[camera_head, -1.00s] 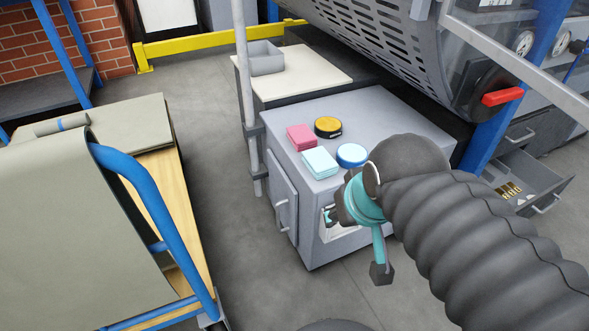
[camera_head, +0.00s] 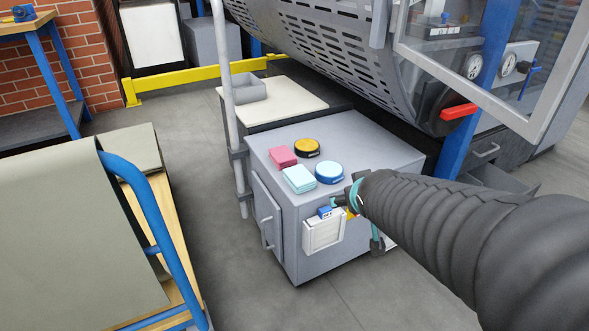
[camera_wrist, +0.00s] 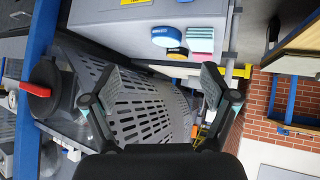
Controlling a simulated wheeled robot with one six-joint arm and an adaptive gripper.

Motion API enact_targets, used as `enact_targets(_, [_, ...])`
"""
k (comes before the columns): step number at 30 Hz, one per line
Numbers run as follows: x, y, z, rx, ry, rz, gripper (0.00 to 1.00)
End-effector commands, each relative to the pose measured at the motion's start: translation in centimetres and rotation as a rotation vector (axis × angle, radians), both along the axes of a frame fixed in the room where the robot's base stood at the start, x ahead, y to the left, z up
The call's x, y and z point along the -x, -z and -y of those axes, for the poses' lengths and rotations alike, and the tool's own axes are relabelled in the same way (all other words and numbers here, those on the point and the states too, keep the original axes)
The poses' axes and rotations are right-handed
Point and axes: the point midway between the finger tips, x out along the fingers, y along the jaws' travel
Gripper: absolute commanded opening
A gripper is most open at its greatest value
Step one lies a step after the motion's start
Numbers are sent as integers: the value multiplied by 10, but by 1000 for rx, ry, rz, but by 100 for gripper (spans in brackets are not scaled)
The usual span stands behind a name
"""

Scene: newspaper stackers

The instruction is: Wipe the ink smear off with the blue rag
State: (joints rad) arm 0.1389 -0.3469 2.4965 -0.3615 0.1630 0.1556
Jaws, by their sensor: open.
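The light-blue folded rag (camera_head: 299,179) lies flat on top of the grey cabinet (camera_head: 375,145), near its front left. It also shows in the wrist view (camera_wrist: 201,38). My gripper (camera_wrist: 160,82) is open and empty in the wrist view, its two fingers spread wide. In the head view my gripper is at the cabinet's front right, below and right of the rag and apart from it; my arm partly hides it. I cannot make out an ink smear in either view.
A pink folded cloth (camera_head: 283,156), a yellow-topped round tin (camera_head: 306,148) and a blue-topped round tin (camera_head: 329,172) crowd the rag. A white holder (camera_head: 323,232) hangs on the cabinet front. A grey post (camera_head: 232,100) and blue cart rail (camera_head: 154,220) stand left. Floor between is clear.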

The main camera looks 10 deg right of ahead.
Motion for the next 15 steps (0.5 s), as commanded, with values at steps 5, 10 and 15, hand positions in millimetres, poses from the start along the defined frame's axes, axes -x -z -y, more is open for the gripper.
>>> enact_targets(5, [-54, 29, 8, 2, -98, 111, 85])
enact_targets(10, [-87, 57, 0, -63, -223, 210, 85])
enact_targets(15, [-100, 79, -14, -159, -326, 280, 85])
